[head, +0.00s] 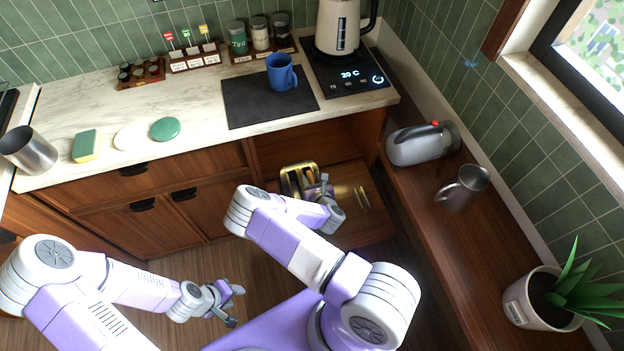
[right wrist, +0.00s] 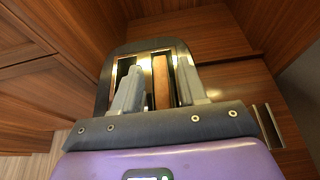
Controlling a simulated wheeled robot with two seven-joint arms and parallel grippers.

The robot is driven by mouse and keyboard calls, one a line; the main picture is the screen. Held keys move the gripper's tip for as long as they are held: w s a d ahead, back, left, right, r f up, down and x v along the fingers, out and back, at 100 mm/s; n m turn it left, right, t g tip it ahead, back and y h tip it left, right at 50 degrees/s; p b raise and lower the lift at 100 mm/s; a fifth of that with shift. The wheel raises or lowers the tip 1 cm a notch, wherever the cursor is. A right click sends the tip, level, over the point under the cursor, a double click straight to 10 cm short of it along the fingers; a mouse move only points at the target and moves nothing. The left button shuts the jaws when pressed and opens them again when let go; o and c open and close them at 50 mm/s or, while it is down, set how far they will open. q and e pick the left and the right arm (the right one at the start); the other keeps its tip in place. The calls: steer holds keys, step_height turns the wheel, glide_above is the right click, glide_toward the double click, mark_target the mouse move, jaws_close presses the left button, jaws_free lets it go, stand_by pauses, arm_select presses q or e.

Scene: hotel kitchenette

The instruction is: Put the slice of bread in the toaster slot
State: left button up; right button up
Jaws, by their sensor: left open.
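The toaster (head: 291,182) is a brass-coloured box with a dark rim, standing on a low wooden surface below the counter. In the right wrist view the toaster (right wrist: 104,83) shows two slots. The slice of bread (right wrist: 161,78) stands on edge, brown side visible, and appears to be in the right-hand slot. My right gripper (right wrist: 159,66) is directly over the toaster, with one finger on each side of the bread and a gap on both sides. In the head view my right gripper (head: 324,187) partly hides the toaster. My left gripper (head: 236,304) is open and empty over the floor.
The counter (head: 215,104) above holds a blue mug (head: 281,73), dark mat (head: 248,101), sponge (head: 86,146) and kettle (head: 338,27). Cabinet walls flank the toaster.

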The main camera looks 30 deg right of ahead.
steer(key=shift+o, duration=0.4)
steer(key=shift+s, duration=0.1)
steer(key=p+v, duration=0.1)
steer(key=v, duration=0.6)
steer(key=shift+s, duration=0.2)
steer(key=shift+a, duration=0.1)
